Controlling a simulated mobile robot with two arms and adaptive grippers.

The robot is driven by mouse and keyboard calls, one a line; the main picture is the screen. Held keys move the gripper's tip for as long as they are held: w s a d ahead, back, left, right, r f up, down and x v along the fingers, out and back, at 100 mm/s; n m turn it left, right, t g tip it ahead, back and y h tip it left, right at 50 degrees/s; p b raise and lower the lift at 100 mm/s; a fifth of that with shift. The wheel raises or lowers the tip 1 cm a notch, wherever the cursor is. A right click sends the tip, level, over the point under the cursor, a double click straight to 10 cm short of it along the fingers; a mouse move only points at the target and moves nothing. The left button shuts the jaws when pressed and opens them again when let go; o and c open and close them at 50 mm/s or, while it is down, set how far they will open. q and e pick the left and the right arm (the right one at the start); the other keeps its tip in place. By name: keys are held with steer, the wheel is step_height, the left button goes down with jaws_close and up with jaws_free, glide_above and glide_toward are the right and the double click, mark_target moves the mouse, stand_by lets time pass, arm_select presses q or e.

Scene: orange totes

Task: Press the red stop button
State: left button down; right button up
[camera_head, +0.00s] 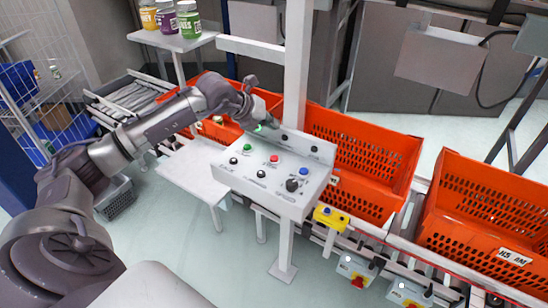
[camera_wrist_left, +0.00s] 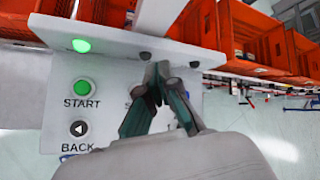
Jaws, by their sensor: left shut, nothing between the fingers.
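The red stop button (camera_head: 274,158) is on the sloped top of a white control panel (camera_head: 228,178), between a green button (camera_head: 247,148) and a blue one (camera_head: 305,170). My left gripper (camera_head: 271,122) is above the panel's far edge, beyond the red button and apart from it in the picture. In the left wrist view the gripper (camera_wrist_left: 153,78) is shut and empty, its tips together over the panel. There the green START button (camera_wrist_left: 82,89) shows left of the fingers. The red button is hidden behind the gripper in that view. My right gripper is out of view.
A black knob (camera_head: 292,184) and small black buttons (camera_head: 261,174) share the panel. Orange totes (camera_head: 365,150) stand behind and to the right. A white post (camera_head: 297,65) rises behind the panel. A small yellow box (camera_head: 331,218) sits at the lower right.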

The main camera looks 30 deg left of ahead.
arm_select(q)
steer(key=b, duration=0.4)
glide_above(272, 158)
step_height(272, 158, down, 8)
steer(key=shift+d+r, duration=0.1)
steer(key=shift+r, duration=0.05)
steer(key=shift+f+b, duration=0.6)
steer(key=shift+f, duration=0.1)
stand_by(0.7)
steer(key=shift+f+b, duration=0.3)
steer(key=shift+b, duration=0.2)
steer(key=shift+f+b, duration=0.5)
stand_by(0.4)
steer(key=shift+r, duration=0.15)
steer(key=shift+r+p, duration=0.45)
steer(key=shift+r, duration=0.35)
